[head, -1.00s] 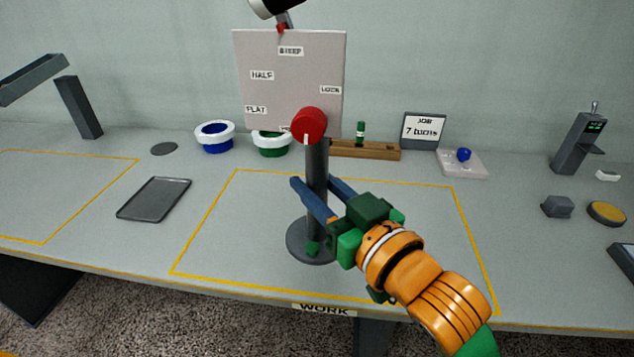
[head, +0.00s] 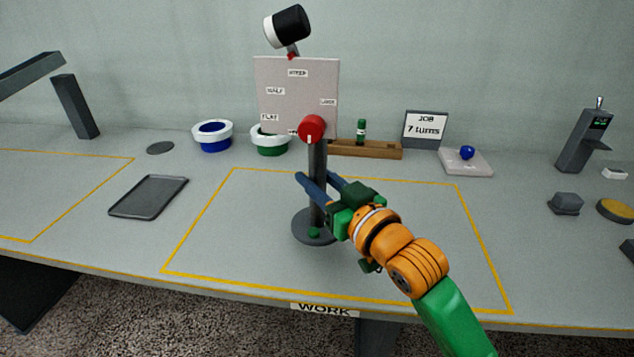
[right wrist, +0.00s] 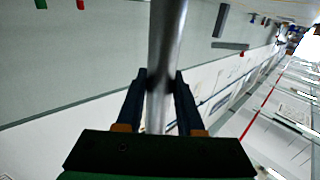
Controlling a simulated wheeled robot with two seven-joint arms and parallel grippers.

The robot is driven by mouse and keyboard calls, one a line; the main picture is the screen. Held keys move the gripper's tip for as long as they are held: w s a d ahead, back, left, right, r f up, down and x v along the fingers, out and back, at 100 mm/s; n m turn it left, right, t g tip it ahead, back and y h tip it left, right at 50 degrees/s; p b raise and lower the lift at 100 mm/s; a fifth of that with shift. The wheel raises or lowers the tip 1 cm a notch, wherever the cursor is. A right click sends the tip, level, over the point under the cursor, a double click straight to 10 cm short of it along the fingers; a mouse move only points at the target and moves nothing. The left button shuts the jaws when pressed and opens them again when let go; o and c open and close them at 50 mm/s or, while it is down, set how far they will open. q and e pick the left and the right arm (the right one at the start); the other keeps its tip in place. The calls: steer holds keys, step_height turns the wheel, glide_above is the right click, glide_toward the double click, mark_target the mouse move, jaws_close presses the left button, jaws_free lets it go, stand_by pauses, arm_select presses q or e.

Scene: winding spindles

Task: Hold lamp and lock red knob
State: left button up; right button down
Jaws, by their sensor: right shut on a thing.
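The lamp stands in the yellow-outlined work area on a round dark base (head: 302,229). Its dark grey post (head: 317,203) looks upright. A pale board (head: 297,90) on it bears small labels; HALF, FLAT and LOCK are fairly legible. The red knob (head: 312,129) sits at the board's lower edge, its white mark pointing down. The black-and-white lamp head (head: 288,26) tilts above the board. My right gripper (head: 316,177) is shut on the post, below the knob. In the right wrist view the post (right wrist: 164,50) runs between both fingers. My left gripper is not in view.
A sign (head: 425,128) reads JOB 7 TURNS. A dark tray (head: 148,196) lies left. The work area is clear on both sides of the base.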

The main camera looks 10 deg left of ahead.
steer(key=w+f+b, duration=0.3)
steer(key=w+f, duration=0.1)
steer(key=w, duration=0.1)
steer(key=shift+w+a+f+b, duration=0.35)
steer(key=shift+a, duration=0.05)
steer(key=shift+f+b, duration=0.3)
steer(key=shift+f, duration=0.5)
stand_by(1.0)
